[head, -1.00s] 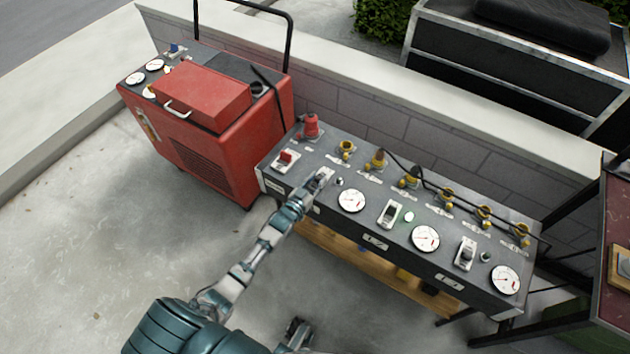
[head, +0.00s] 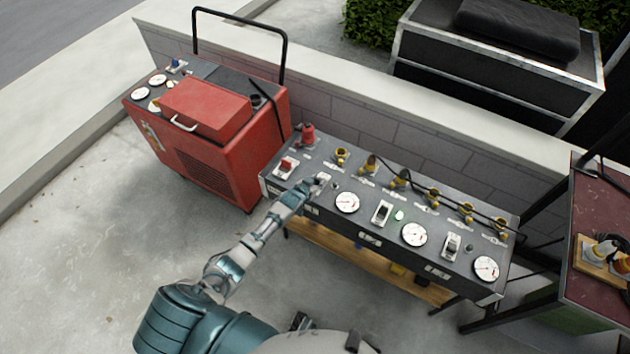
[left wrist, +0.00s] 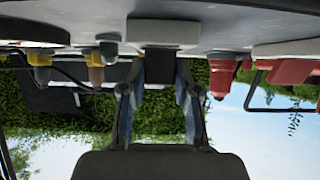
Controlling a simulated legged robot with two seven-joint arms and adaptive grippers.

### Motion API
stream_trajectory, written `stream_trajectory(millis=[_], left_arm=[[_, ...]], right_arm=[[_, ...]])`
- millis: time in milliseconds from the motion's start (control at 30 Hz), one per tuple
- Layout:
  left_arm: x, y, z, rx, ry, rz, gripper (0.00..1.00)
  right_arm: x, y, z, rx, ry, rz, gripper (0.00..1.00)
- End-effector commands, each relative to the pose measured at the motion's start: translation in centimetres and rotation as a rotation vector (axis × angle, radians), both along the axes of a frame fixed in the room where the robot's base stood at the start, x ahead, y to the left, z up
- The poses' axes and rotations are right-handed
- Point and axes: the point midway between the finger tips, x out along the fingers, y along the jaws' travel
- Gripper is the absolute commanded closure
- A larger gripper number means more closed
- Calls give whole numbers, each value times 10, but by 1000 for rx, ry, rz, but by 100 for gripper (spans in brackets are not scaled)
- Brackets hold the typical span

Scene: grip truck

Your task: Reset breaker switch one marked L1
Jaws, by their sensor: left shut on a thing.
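The long grey breaker panel (head: 410,190) carries a row of rocker switches beside round gauges. The leftmost of these, the breaker switch (head: 322,179), is mostly covered by my left gripper (head: 313,185); its label is too small to read. In the left wrist view, which is upside down, the fingers of my left gripper (left wrist: 158,85) sit on both sides of the dark switch block (left wrist: 159,62) and are shut on it. A pale housing (left wrist: 162,32) lies behind the block. My right gripper cannot be made out.
Two more switches (head: 382,212) (head: 452,245) sit farther right on the panel. A red switch (head: 286,167) and red plug (head: 307,134) are at its left end. Yellow sockets with black cable line the back. A red generator cart (head: 220,150) stands left; a low wall runs behind.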

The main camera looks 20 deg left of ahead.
Motion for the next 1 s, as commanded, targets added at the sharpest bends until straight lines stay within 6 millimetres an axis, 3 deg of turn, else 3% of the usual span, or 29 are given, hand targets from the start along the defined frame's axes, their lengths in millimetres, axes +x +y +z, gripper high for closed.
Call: stream_trajectory(millis=[33,200,333,633,1000], left_arm=[[4,1,8,5,28,1,100],[10,1,8,14,155,1,100],[13,0,6,22,252,1,100],[19,-1,2,31,400,0,100],[21,-1,1,37,447,0,100]], right_arm=[[-11,-2,-3,-2,9,2,44],[-41,-8,-19,-4,23,7,44],[-54,-10,-26,-6,28,8,44],[-59,-11,-29,-6,29,9,44],[-58,-11,-29,-6,29,9,44]])
